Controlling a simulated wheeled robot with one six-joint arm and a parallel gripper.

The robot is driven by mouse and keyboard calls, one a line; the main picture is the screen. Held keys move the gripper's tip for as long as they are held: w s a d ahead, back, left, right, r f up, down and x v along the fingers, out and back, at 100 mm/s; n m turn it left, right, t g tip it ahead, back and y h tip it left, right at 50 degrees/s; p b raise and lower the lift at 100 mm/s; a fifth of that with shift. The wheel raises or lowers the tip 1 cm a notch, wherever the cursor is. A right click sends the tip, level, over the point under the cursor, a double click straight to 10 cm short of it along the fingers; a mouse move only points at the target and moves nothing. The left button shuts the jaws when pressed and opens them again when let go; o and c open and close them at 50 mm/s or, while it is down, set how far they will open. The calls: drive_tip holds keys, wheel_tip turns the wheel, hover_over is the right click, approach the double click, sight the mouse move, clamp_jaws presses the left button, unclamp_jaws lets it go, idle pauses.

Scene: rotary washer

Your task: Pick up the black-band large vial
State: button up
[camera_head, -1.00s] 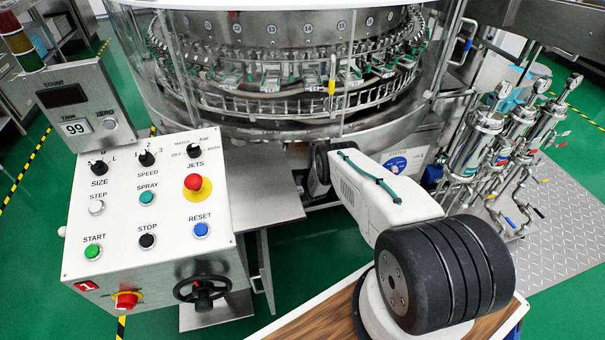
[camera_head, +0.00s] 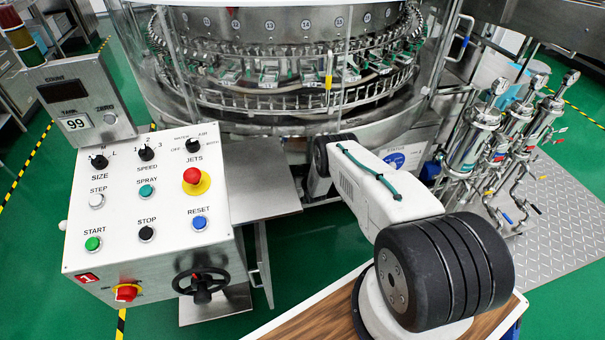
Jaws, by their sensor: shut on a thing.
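The black-band large vial is not visible in this view. My gripper is not visible either. My white arm reaches away from me toward the lower front of the rotary washer (camera_head: 290,95), and its far end is hidden behind its own links. What the gripper holds cannot be seen here.
A control box (camera_head: 147,200) with buttons, knobs and a black handwheel (camera_head: 201,284) stands at left. A bare metal shelf (camera_head: 258,180) lies between it and my arm. Metal filter housings (camera_head: 470,140) with gauges stand at right. Green floor (camera_head: 310,250) is open below the washer.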

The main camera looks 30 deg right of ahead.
drive_tip(key=shift+s+d, duration=0.1)
drive_tip(key=shift+d, duration=0.15)
drive_tip(key=o, duration=1)
drive_tip(key=shift+o, duration=0.2)
drive_tip(key=shift+s+a+r, duration=0.1)
drive_tip(key=shift+s+a, duration=0.05)
drive_tip(key=shift+s, duration=0.15)
drive_tip(key=v, duration=0.7)
drive_tip(key=shift+r, duration=0.1)
drive_tip(key=shift+c, duration=0.3)
